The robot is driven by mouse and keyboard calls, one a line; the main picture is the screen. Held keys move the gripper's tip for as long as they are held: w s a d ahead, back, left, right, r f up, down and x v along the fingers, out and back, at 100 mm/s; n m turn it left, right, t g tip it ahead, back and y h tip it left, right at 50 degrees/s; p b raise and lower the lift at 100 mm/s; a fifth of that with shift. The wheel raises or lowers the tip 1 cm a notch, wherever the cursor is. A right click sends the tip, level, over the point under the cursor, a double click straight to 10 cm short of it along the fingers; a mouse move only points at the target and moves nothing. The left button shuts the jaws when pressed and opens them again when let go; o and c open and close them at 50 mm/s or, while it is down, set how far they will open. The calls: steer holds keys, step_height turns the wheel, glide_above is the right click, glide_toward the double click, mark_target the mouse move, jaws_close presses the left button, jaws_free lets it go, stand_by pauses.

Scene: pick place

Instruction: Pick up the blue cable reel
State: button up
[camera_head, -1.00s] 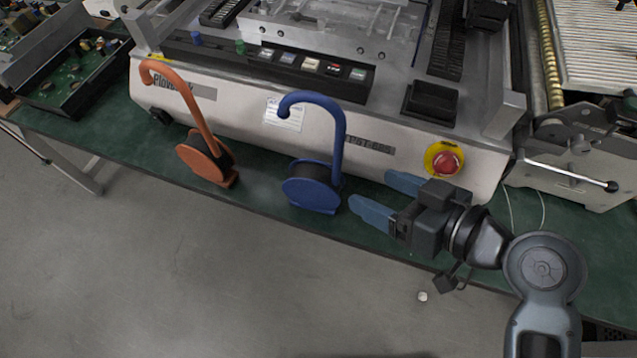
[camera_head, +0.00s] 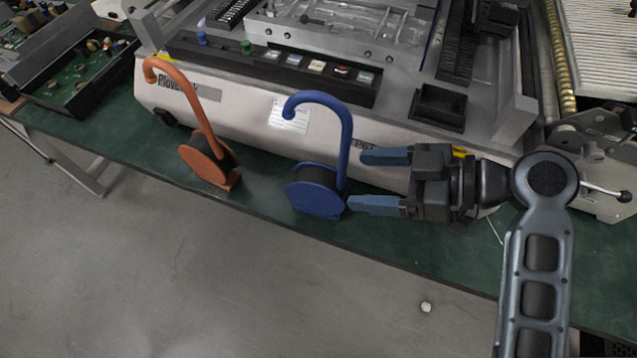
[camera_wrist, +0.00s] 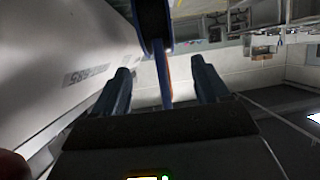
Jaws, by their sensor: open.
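The blue cable reel (camera_head: 318,190) stands upright on the green table, with a black drum and a tall hooked blue handle. My gripper (camera_head: 366,181) is open just to its right, with its two blue fingers pointing left toward the reel. The lower fingertip is at or very near the reel's right edge; I cannot tell whether it touches. In the wrist view, the reel (camera_wrist: 163,70) shows between and beyond the two open fingers (camera_wrist: 163,80), with its upper part cut off by the frame. Nothing is held.
An orange cable reel (camera_head: 207,163) stands to the left of the blue one. A large grey machine (camera_head: 240,118) is close behind both reels. The green table's (camera_head: 270,208) front edge runs just in front of them. A circuit board tray (camera_head: 78,75) lies at the far left.

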mark_target(338, 179)
steer(key=shift+p+x, duration=0.5)
steer(key=shift+x, duration=3.3)
jaws_close()
